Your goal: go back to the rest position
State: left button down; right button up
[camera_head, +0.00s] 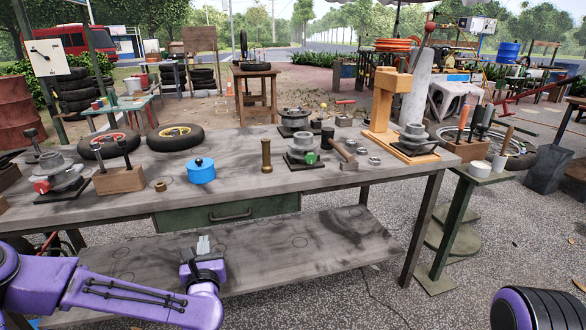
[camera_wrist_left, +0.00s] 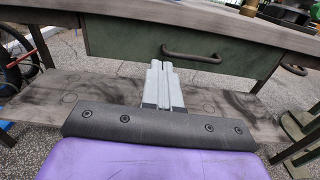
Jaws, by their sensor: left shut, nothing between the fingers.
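My left gripper (camera_head: 203,245) is in front of the workbench (camera_head: 235,155), below the level of its top. Its grey fingers are together with nothing between them. In the left wrist view the shut fingers (camera_wrist_left: 161,78) point toward the green drawer (camera_wrist_left: 130,35) under the bench top, which has a dark handle. I cannot tell whether they touch anything; they appear apart from the drawer. My right gripper is not in view; only a dark and purple part of my right arm shows at the lower right of the head view.
On the bench stand a blue pot (camera_head: 201,171), a brass cylinder (camera_head: 266,156), a wooden stand (camera_head: 388,105), tires (camera_head: 176,137) and several metal parts. A lower shelf (camera_head: 290,250) runs under the bench. A small side table (camera_head: 480,172) stands at right. Pavement is clear in front.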

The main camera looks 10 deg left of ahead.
pick_arm(q)
jog(key=s+d+f+m+g+h, duration=0.2)
jog(key=s+d+f+m, duration=0.15)
jog(key=f+m, duration=0.4)
jog(key=s+d+f+m+g+h, duration=0.2)
jog(key=s+f+m, duration=0.35)
jog(key=m, duration=0.25)
jog(key=s+d+f+m+g+h, duration=0.2)
jog(key=s+d+f+m, duration=0.15)
jog(key=f+m, duration=0.4)
jog(key=s+a+f+m+g, duration=0.2)
jog(key=s+f+m+g, duration=0.3)
jog(key=s, duration=0.6)
jog(key=s+a+f+m+g+y, duration=0.1)
jog(key=s+a+f+m, duration=0.15)
jog(key=s, duration=0.35)
jog(key=s+a+f+m+g+y, duration=0.1)
jog(key=s+a+m, duration=0.25)
jog(key=s, duration=0.25)
notch_tip(320, 180, up, 16)
jog(key=p, duration=1.6)
jog(key=shift+w+d+p, duration=0.2)
jog(key=shift+d+p, duration=0.2)
